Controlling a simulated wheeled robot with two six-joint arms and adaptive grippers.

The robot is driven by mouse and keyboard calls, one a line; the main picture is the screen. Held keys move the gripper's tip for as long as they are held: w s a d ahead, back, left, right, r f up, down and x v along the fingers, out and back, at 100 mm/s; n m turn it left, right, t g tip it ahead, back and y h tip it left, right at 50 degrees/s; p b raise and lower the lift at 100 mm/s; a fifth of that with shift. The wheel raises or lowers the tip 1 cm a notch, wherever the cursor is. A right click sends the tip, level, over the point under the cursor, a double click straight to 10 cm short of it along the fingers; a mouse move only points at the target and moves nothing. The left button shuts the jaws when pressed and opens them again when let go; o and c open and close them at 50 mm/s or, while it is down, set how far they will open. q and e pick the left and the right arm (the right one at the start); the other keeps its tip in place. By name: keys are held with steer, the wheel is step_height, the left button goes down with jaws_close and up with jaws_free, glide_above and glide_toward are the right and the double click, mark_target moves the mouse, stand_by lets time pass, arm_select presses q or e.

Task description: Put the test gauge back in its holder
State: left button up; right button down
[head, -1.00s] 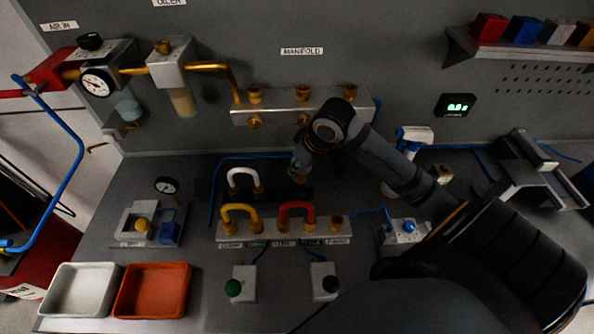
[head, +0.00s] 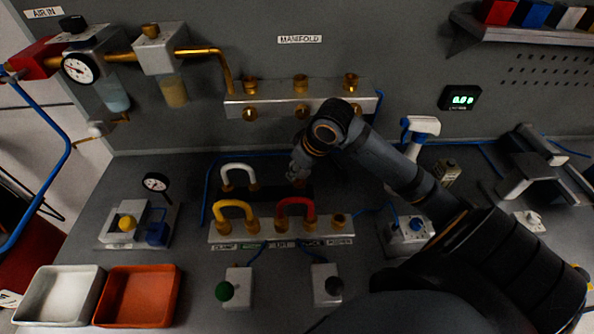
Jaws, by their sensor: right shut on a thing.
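My right gripper (head: 299,168) is over the right end of a low black rack (head: 276,193), behind the front row of fittings. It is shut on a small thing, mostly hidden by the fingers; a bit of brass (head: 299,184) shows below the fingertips. I cannot tell from this view whether it is the test gauge, or whether it touches the rack. A small round dial gauge (head: 155,182) with a dark rim stands at the left, on the fixture with the yellow knob. My left gripper is not in view.
A white hose loop (head: 238,170) stands on the black rack. Yellow (head: 233,206) and red (head: 295,203) loops stand in front. The brass-fitted manifold (head: 310,97) is on the wall behind. White (head: 58,296) and orange (head: 138,296) trays lie at front left.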

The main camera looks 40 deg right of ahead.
steer(key=c, duration=1.1)
jaws_free()
step_height(320, 180, up, 10)
steer(key=shift+r, duration=0.1)
